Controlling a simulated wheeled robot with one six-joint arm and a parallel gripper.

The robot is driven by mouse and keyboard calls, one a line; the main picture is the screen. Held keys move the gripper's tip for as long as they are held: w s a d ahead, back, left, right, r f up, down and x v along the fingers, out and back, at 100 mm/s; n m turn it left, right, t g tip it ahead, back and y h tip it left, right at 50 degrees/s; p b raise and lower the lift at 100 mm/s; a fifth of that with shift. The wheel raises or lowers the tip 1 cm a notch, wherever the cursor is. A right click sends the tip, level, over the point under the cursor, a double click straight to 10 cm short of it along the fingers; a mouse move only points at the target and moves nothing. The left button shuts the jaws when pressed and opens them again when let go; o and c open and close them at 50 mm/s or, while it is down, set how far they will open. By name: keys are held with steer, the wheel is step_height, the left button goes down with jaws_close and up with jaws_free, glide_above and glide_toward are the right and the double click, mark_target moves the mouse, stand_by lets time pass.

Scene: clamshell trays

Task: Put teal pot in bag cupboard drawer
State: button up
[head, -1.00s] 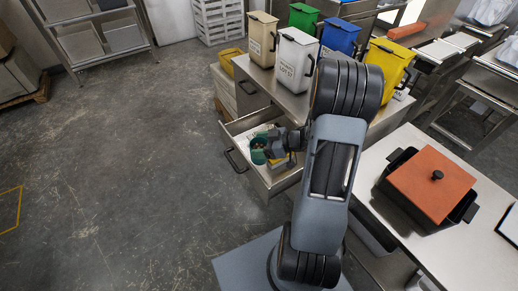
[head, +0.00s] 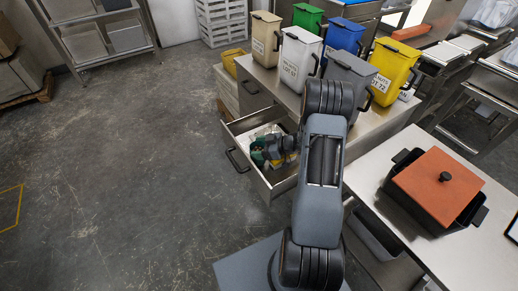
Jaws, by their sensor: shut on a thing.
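The cupboard drawer (head: 246,170) is pulled open, its front facing left. My gripper (head: 264,156) reaches down into the drawer opening from the right. It is shut on the teal pot (head: 257,158), which shows only as a small dark green-teal patch at the fingers. The pot is inside the drawer's outline. I cannot tell whether it touches the drawer bottom. My wrist and the drawer's contents hide much of it.
Pale and yellow items (head: 289,157) lie in the drawer around my gripper. Several lidded bins, including a white bin (head: 299,60), stand on the cupboard top. A black pan with an orange lid (head: 437,185) sits on the right table. The floor at left is clear.

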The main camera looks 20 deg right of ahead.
steer(key=shift+f, duration=0.1)
steer(key=shift+f, duration=0.5)
